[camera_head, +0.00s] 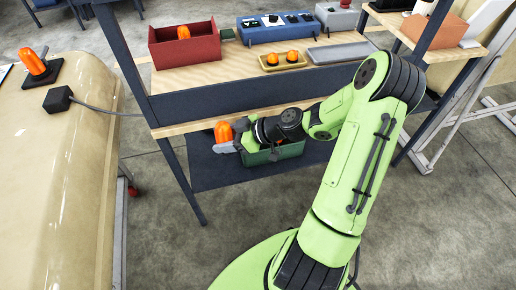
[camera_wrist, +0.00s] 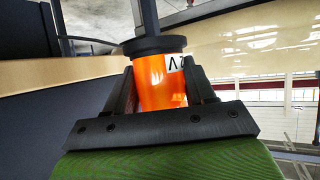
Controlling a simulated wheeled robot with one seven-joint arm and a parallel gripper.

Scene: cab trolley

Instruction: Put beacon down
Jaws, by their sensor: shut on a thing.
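My gripper (camera_head: 232,143) is shut on an orange beacon (camera_head: 223,131), in front of the trolley near its lower level. In the wrist view the beacon (camera_wrist: 158,90) sits between the two dark fingers, with its black collar at the far end and part of a white label showing. Another orange beacon (camera_head: 35,62) stands on a black pad on the cream cab (camera_head: 75,160) at left. One more beacon (camera_head: 183,32) is in the red bin (camera_head: 165,50). Two small orange domes (camera_head: 272,59) sit in a yellow tray (camera_head: 262,67).
A green bin (camera_head: 290,151) is on the lower shelf, partly hidden behind my gripper. The wooden upper shelf (camera_head: 200,78) also carries a blue box (camera_head: 265,34) and a grey tray (camera_head: 340,54). A dark trolley post (camera_head: 180,178) stands left of my gripper. A cabled black box (camera_head: 58,99) is on the cab.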

